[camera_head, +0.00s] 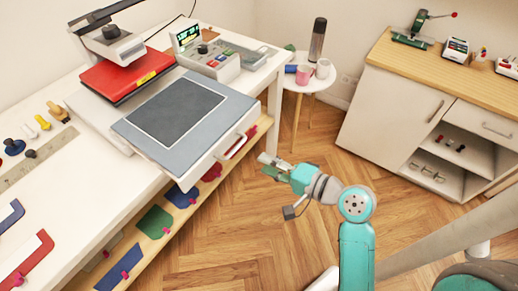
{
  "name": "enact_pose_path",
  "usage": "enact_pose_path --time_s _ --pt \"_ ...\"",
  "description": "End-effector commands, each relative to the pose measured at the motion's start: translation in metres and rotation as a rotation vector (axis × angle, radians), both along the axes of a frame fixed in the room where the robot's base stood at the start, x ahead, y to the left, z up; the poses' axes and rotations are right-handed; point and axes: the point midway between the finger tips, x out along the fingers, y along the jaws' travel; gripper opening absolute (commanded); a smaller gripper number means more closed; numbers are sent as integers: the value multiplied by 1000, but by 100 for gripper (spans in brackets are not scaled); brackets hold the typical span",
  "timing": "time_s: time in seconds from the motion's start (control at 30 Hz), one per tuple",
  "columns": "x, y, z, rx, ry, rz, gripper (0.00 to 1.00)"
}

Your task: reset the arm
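My arm (352,230) is teal and grey and rises from the lower right of the head view. It bends at a round teal joint and reaches left over the wooden floor. My gripper (268,167) is at its end, beside the front of the heat press table and apart from it. A small green patch shows at the fingers; I cannot tell whether it is a held thing or part of the gripper. The fingers are too small to tell open from shut.
A heat press with a red plate (122,75) and a grey pad (178,108) stands on the white table (75,185) at left. A round side table (308,84) holds cups and a flask (318,40). A cabinet (395,105) stands at right. The floor (225,235) between is clear.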

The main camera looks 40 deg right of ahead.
Motion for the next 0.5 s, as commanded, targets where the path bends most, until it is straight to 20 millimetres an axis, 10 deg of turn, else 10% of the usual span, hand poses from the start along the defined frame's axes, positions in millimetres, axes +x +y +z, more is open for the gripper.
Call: enact_pose_path --time_s 0.5 --pt "-17 17 -39 -96 38 -73 37"
